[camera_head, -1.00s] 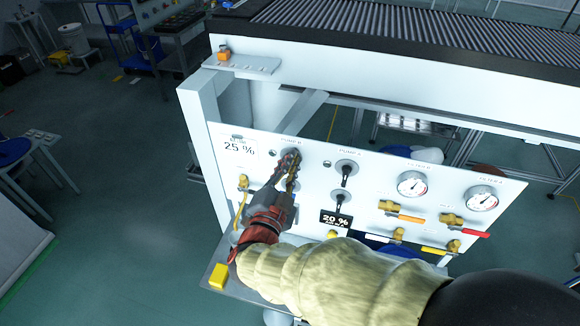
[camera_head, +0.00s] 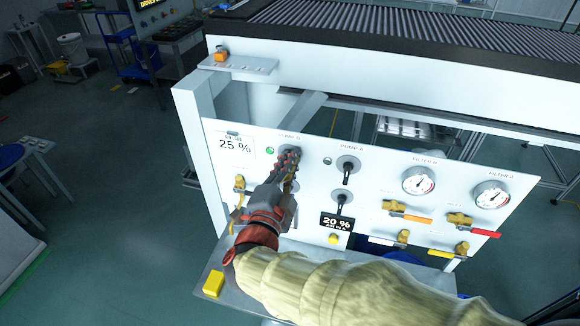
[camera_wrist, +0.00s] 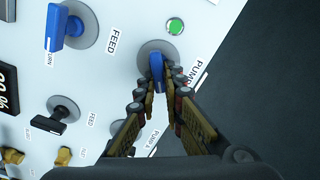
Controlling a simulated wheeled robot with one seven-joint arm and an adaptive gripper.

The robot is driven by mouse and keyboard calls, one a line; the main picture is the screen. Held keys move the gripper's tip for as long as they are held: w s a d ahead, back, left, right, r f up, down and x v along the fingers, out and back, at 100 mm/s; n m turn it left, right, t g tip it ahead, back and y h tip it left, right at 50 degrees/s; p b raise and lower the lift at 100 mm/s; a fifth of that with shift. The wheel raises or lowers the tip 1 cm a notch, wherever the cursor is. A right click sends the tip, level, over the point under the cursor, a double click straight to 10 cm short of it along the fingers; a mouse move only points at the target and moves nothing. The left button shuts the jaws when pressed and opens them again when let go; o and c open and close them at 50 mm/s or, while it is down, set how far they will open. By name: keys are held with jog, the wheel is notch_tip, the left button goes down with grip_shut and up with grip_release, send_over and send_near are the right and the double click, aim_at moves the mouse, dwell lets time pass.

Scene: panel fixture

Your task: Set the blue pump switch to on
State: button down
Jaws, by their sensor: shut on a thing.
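The blue pump switch (camera_wrist: 157,64) is a blue handle on a round grey plate, beside the word PUMP in the wrist view. My gripper (camera_wrist: 161,88) is shut on it, one finger on each side of the handle. In the head view my gripper (camera_head: 288,165) is at the panel under the PUMP B label and hides most of this switch. A small round lamp (camera_wrist: 175,27) beside the switch is lit green; it also shows green in the head view (camera_head: 269,150).
A second blue handle (camera_wrist: 66,27), marked FEED, sits nearby. Two black switches (camera_head: 347,170) (camera_head: 341,202), gauges (camera_head: 419,181) and colored valves (camera_head: 395,206) are to the right on the white panel (camera_head: 390,165). A shelf with a yellow block (camera_head: 213,284) juts out below.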

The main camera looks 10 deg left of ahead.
jog(key=shift+d+f+m+b, duration=0.2)
jog(key=shift+f+m+b, duration=0.65)
jog(key=shift+b, duration=0.5)
jog(key=shift+m+b, duration=0.75)
jog(key=shift+b, duration=0.35)
jog(key=shift+f+m+b, duration=0.15)
jog(key=shift+m+b, duration=1.05)
jog(key=shift+b, duration=0.55)
jog(key=c, duration=1.9)
grip_release()
jog(key=shift+r, duration=0.3)
jog(key=shift+r, duration=0.15)
jog(key=shift+s+a, duration=0.1)
jog(key=shift+s, duration=0.1)
jog(key=s, duration=1.1)
jog(key=shift+s+a, duration=0.35)
jog(key=shift+a, duration=0.05)
